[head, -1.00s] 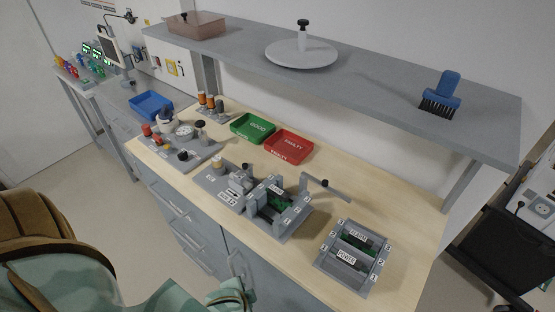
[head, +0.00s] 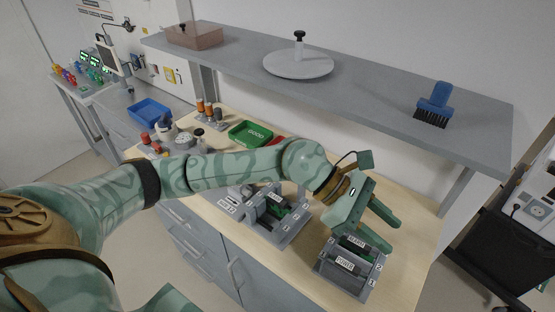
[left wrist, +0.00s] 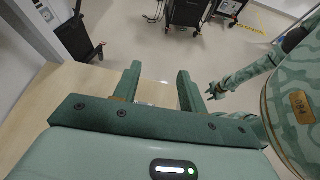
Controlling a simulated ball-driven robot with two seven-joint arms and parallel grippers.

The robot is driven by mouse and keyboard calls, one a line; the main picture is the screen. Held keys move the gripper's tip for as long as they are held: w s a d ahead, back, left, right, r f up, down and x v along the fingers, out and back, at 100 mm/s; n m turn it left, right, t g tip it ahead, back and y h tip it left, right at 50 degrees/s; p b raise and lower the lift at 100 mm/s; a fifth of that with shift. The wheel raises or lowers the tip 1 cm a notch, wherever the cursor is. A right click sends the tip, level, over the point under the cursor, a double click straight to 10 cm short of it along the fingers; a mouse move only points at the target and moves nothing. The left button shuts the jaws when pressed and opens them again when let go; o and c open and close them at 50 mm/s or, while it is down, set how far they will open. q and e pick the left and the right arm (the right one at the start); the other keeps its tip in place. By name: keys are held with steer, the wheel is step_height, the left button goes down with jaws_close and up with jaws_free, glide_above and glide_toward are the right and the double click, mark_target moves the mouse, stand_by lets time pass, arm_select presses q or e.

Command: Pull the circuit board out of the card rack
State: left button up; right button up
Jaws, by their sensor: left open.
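The card rack (head: 324,272) is a grey frame at the front right of the wooden bench in the head view. Its edges carry numbers. A green circuit board (head: 347,241) stands in it behind a label that seems to read ALARM, with a POWER label in front. My left gripper (head: 393,236) is open and empty, above the rack's back part, and its hand hides some of the rack. In the left wrist view its fingers (left wrist: 157,75) are apart with nothing between them. What seems to be my right gripper (left wrist: 215,92) shows there, too small to judge.
A grey fixture (head: 259,230) with a green board stands left of the rack. The green GOOD tray (head: 250,132) is farther back; my arm mostly hides the red tray (head: 276,140). A shelf (head: 370,88) with a brush (head: 434,105) overhangs the back.

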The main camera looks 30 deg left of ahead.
arm_select(q)
steer(key=w+a+f+m+y, duration=0.25)
steer(key=a+y, duration=0.25)
steer(key=a, duration=0.3)
steer(key=n+y, duration=0.2)
steer(key=y, duration=0.6)
glide_above(277, 198)
step_height(277, 198, down, 16)
steer(key=shift+r+b, duration=0.1)
steer(key=shift+b, duration=0.8)
jaws_close()
steer(key=c, duration=0.8)
jaws_free()
jaws_close()
steer(key=shift+r, duration=0.2)
